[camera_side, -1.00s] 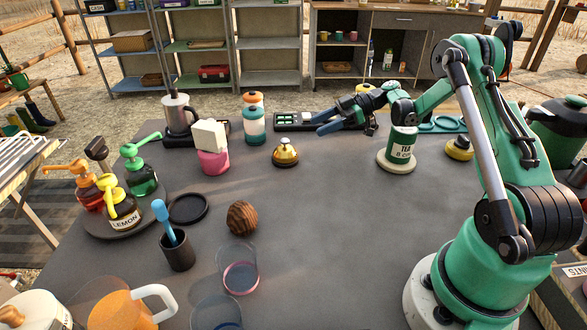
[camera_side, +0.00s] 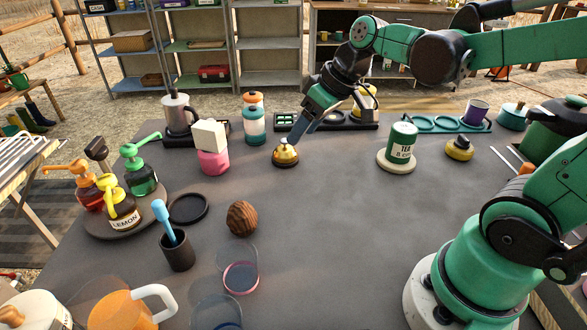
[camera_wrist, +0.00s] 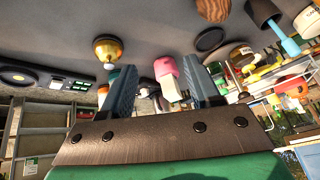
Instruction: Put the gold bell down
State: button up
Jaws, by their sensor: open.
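The gold bell (camera_side: 286,155), a shiny dome on a dark base with a small knob on top, stands upright on the dark grey table. My gripper (camera_side: 299,138) points down at it from above and slightly to the right, fingers close to its knob. In the wrist view the bell (camera_wrist: 107,48) is just left of the left finger's tip, not between the fingers. My gripper (camera_wrist: 163,78) is open there, its two blue-grey fingers apart with nothing held. Whether a finger touches the bell I cannot tell.
A pink jar with a cream block (camera_side: 210,140) and an orange-and-teal jar (camera_side: 254,125) stand left of the bell. A dark tray (camera_side: 350,120) lies behind it. The table's middle front is free.

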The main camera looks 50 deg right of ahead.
jog(key=s, duration=0.1)
jog(key=s+a+m+t+h, duration=0.1)
jog(key=s, duration=0.1)
jog(key=s+a+f+t+h, duration=0.1)
jog(key=shift+s+a+m, duration=0.15)
jog(key=shift+s+m, duration=0.1)
jog(key=shift+m, duration=0.05)
